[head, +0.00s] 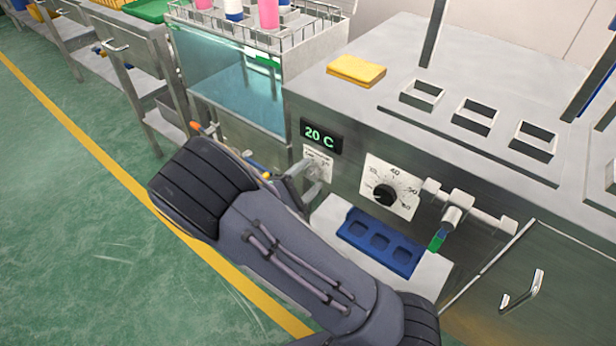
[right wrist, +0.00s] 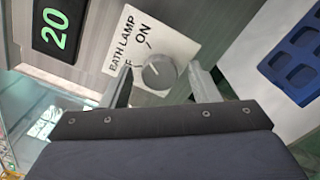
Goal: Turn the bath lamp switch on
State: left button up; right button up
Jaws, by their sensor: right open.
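The bath lamp switch is a round grey knob (right wrist: 158,72) on a white plate (right wrist: 150,48) marked BATH LAMP, with OFF and ON. I cannot tell for sure which mark the knob points to. In the head view its plate (head: 318,158) sits below the 20 C display, and the gripper partly hides it. My right gripper (right wrist: 162,84) is open, with one finger on either side of the knob in the right wrist view. I cannot tell whether the fingers touch it; nothing else is between them. My left gripper is out of view.
A black display (head: 321,137) reads 20 C. A black dial (head: 386,194) and a metal tap (head: 456,208) are to the right. A blue tray (head: 381,241) lies below the dial. A glass-sided water bath (head: 235,80) stands at the left.

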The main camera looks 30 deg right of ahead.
jog(key=v, duration=0.7)
jog(key=shift+a+p, duration=0.25)
jog(key=shift+p, duration=0.15)
jog(key=shift+s, duration=0.1)
